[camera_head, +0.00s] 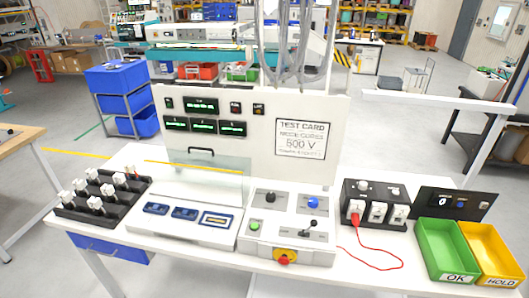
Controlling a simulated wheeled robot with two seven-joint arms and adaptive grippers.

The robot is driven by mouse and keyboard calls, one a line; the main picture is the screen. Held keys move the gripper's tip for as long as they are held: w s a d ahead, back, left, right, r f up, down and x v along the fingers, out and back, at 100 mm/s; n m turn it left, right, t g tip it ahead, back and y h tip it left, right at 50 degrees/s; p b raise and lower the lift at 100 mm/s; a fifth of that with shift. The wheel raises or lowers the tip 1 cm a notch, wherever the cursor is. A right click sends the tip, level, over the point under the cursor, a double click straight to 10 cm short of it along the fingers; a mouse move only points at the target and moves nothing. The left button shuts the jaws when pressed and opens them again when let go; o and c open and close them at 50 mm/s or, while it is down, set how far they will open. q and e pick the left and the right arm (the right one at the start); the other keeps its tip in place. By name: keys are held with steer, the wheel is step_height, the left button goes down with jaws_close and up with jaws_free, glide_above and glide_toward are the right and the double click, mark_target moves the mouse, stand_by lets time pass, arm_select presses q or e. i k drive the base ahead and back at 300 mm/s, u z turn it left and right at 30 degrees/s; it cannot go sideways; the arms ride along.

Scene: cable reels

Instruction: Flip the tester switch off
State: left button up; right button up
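The tester is a white upright panel (255,150) with lit green displays (200,106) and a test card (301,139) reading 500 V. In front of it is a grey control box (290,243) with a black knob (270,197), a blue button (313,203), a green button (255,226) and a small black-tipped lever (311,225). A red knob on a yellow plate (285,257) is on its front face. Which control is the tester switch, and its position, I cannot tell. Neither of my grippers is in view.
A clear cover (200,180) stands over the blue fixtures (184,213). A black rack (100,196) of white-topped parts is left. Right are a black socket box (376,203) with a red cable (372,249), a black panel (455,203), a green OK tray (447,250) and a yellow HOLD tray (493,253).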

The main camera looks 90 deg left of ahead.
mark_target(313, 223)
steer(key=u, duration=2.55)
